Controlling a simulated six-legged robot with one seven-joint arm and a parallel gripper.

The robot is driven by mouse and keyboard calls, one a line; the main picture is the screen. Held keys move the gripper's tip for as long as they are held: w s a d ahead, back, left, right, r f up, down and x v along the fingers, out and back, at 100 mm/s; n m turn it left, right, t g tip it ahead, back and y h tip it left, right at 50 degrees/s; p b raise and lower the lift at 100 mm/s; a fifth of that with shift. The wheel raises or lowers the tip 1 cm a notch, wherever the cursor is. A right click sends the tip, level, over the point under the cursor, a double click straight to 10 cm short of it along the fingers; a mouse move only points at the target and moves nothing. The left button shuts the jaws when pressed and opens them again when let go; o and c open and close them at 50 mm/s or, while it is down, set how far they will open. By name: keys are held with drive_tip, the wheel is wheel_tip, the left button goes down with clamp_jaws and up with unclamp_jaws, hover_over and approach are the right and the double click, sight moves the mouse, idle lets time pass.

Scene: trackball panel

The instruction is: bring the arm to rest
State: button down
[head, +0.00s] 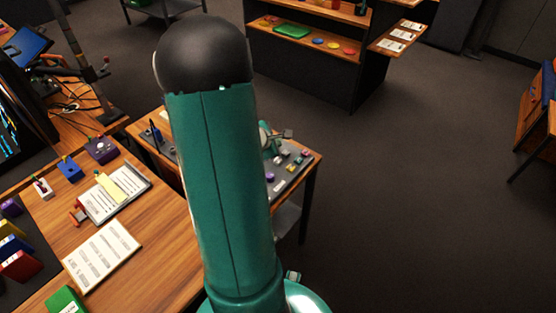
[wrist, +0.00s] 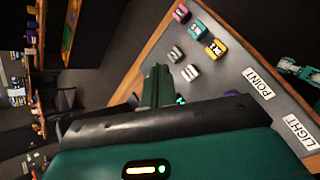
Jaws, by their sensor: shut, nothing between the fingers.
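My teal arm with a black elbow cap fills the middle of the head view and hides part of the desk behind it. My gripper (head: 281,135) shows just past the arm's right side, above the dark grey panel (head: 292,172). In the wrist view my gripper (wrist: 158,82) is shut and empty, with its green fingers held over the edge of the panel (wrist: 238,66). The panel carries several small coloured and grey blocks and labels reading POINT (wrist: 257,84) and LIGHT (wrist: 300,132). A purple round part (head: 270,177) sits on it, partly hidden in the wrist view.
A wooden desk at left holds a clipboard (head: 114,194), a paper sheet (head: 102,256), a purple box (head: 101,149) and a blue box (head: 69,168). A shelf unit (head: 303,52) stands at the back. The dark floor (head: 420,200) at right is clear.

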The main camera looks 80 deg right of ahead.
idle(0.8)
drive_tip(key=w+a+r+m+t, duration=0.2)
drive_tip(key=w+a+r+m, duration=0.1)
drive_tip(key=w+a+r, duration=0.6)
drive_tip(key=w+a+r+m+t, duration=0.2)
drive_tip(key=w+a+r, duration=0.55)
drive_tip(key=a, duration=0.35)
drive_tip(key=a+r+t+y, duration=0.2)
drive_tip(key=a+r+y, duration=0.1)
drive_tip(key=a, duration=1.3)
drive_tip(key=a+r+t+y, duration=0.2)
drive_tip(key=a+y, duration=0.3)
drive_tip(key=a, duration=1.1)
drive_tip(key=shift+s+a+r+y, duration=0.15)
drive_tip(key=shift+a+r+y, duration=0.25)
drive_tip(key=shift+r, duration=0.25)
